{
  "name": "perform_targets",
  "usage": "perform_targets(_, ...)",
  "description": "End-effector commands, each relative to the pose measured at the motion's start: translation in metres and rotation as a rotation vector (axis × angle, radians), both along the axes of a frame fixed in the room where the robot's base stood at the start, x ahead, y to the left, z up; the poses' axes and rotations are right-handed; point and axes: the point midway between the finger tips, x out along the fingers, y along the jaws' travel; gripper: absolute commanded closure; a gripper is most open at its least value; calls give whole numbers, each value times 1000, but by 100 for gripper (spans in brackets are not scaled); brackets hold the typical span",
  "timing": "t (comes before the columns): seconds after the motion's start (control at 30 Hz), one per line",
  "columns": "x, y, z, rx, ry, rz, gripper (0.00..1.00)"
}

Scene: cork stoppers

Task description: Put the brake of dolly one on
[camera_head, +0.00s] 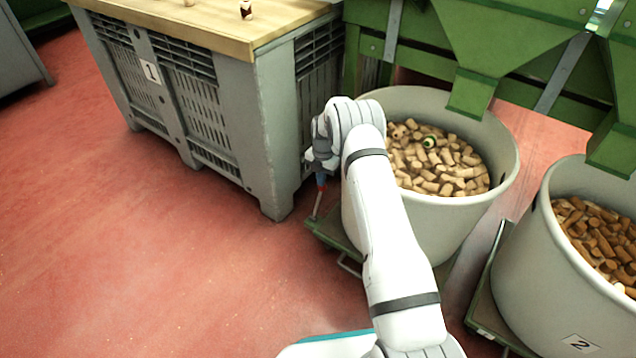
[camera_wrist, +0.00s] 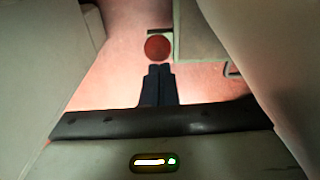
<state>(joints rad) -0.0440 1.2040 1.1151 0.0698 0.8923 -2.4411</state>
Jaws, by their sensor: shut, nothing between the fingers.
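A green dolly (camera_head: 328,237) carries the left grey tub (camera_head: 430,220); no number shows on that tub from here. A thin lever (camera_head: 317,207) with a red end stands at the dolly's left corner. In the wrist view a round red knob (camera_wrist: 158,47) lies just beyond my fingertips, near the pale green dolly edge (camera_wrist: 196,42). My gripper (camera_head: 321,178) points down over the lever's top. In the wrist view my gripper (camera_wrist: 160,68) has its dark fingers together, with nothing between them. I cannot tell whether the fingertips touch the knob.
A grey crate (camera_head: 265,130) with a wooden top and a "1" label stands close to the left of my gripper. A second tub (camera_head: 540,250), labelled 2, stands on another dolly (camera_head: 484,312) at right. Green hoppers (camera_head: 480,45) hang behind. Red floor is clear at left.

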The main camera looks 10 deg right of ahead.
Motion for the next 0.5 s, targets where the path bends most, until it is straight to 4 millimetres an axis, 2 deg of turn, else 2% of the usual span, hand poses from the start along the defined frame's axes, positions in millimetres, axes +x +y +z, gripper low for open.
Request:
perform_targets(0.03,0,1,12,1,0,1,100)
perform_targets(0.3,2,4,55,5,8,4,100)
perform_targets(0.5,1,5,61,6,12,5,100)
